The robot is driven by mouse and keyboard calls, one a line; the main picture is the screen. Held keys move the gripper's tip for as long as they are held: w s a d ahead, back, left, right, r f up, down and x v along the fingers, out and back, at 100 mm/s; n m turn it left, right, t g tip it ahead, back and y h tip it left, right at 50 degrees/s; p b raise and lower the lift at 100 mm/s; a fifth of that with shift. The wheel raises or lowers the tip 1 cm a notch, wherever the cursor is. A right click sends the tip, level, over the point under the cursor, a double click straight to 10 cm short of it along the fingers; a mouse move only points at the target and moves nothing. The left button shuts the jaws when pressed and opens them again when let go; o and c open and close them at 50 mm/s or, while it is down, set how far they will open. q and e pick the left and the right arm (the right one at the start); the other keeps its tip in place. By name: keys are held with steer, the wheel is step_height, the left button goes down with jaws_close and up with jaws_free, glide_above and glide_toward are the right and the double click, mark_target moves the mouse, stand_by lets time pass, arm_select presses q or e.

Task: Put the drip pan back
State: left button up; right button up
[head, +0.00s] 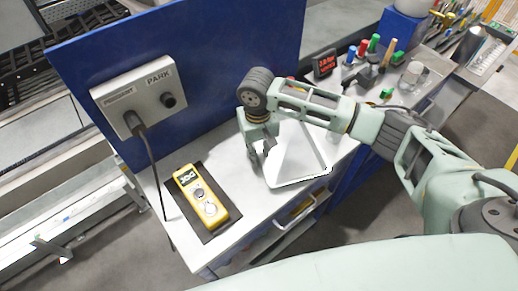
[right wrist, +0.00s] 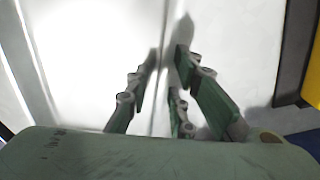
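The drip pan, a pale shallow tray (head: 300,165) with raised rims, lies on the white top of the blue workbench (head: 225,185). My right gripper (head: 262,160) points down at the pan's left edge and hides part of it. In the right wrist view, the pan (right wrist: 85,55) fills the left side. The right gripper's green-padded fingers (right wrist: 165,70) are apart, with a thin upright edge line between them. I cannot tell whether they touch the rim. My left gripper is not in view.
A yellow handheld device (head: 203,197) lies on a black mat left of the pan. A grey socket box (head: 140,95) with a hanging cable is on the blue back panel.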

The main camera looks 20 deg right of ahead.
steer(key=shift+r, duration=0.55)
step_height(320, 180, up, 11)
steer(key=b, duration=0.2)
steer(key=shift+a, duration=0.15)
stand_by(0.4)
